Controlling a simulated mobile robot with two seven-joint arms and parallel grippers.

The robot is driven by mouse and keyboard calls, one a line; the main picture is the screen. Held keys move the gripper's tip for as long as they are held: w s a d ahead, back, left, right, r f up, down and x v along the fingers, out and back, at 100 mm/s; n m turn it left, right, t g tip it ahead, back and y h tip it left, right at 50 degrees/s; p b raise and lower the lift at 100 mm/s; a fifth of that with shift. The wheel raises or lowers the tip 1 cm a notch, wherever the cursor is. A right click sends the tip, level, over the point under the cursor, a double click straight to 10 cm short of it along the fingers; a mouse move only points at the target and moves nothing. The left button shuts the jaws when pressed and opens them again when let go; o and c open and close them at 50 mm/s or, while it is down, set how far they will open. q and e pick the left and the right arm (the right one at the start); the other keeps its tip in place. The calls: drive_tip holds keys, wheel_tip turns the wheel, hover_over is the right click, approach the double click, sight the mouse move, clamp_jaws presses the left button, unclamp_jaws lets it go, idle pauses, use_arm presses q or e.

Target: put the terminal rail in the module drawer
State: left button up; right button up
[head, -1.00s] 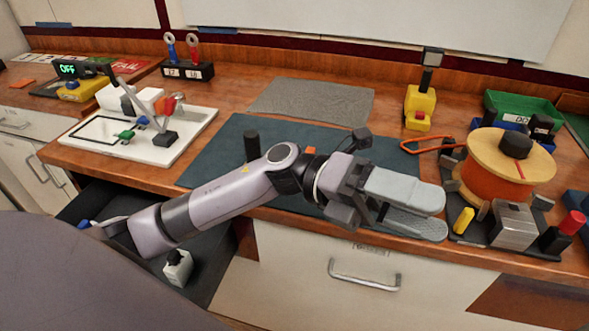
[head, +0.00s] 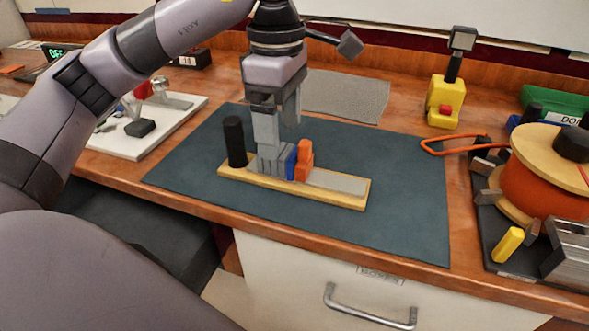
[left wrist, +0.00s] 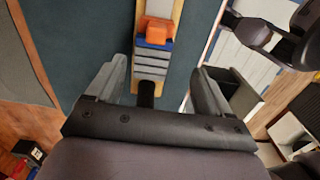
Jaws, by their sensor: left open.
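The terminal rail (head: 340,195) is a pale wooden strip lying on the dark mat. It carries grey, blue and orange blocks, a flat grey piece at the right and an upright black post (head: 235,142) at its left end. My left gripper (head: 272,142) points down over the grey blocks, partly in front of them. In the left wrist view its fingers (left wrist: 160,75) are spread and empty, with the rail (left wrist: 175,25) running between and beyond them. Contact cannot be told. The module drawer (head: 150,215) stands open at the lower left, partly hidden by my arm.
A white board (head: 180,118) lies left of the mat (head: 400,190). A wooden spool with orange winding (head: 540,190), an orange loop (head: 455,150) and a yellow device (head: 445,103) stand to the right. The mat right of the rail is clear.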

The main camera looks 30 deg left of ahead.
sight(281, 150)
use_arm(q)
drive_tip(key=shift+w+a, duration=0.1)
drive_tip(key=shift+a, duration=0.1)
drive_tip(key=shift+f, duration=0.25)
drive_tip(key=f, duration=0.6)
drive_tip(key=shift+w+a+f+b, duration=0.15)
drive_tip(key=shift+w+f+b, duration=0.1)
drive_tip(key=shift+w+b, duration=0.05)
drive_tip(key=shift+r, duration=0.1)
clamp_jaws()
